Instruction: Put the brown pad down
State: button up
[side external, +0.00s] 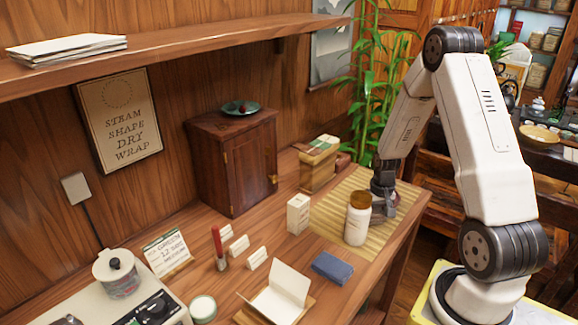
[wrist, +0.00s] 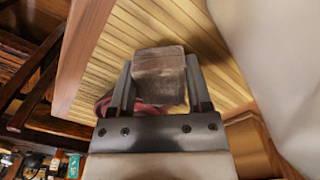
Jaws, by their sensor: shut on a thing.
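My gripper (wrist: 160,88) is shut on the brown pad (wrist: 160,75), a grey-brown block between the two fingers in the wrist view. In the side external view my gripper (side external: 382,203) is low over the right part of the slatted bamboo mat (side external: 335,213), behind a white jar. The pad cannot be made out clearly there. In the wrist view the mat's slats (wrist: 120,40) fill the space beyond the pad. I cannot tell whether the pad touches the mat.
The white jar (side external: 357,222) with a brown lid stands close in front of my gripper. A small white box (side external: 298,214), a blue cloth (side external: 332,267) and a stacked block (side external: 319,165) lie around the mat. The table's right edge (side external: 412,225) is near. A wooden cabinet (side external: 232,162) stands behind.

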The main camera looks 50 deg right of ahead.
aim_at(377, 213)
jog(key=shift+f, duration=0.9)
jog(key=shift+f, duration=0.15)
jog(key=o, duration=1.2)
jog(key=shift+o, duration=0.2)
jog(key=shift+r, duration=6.15)
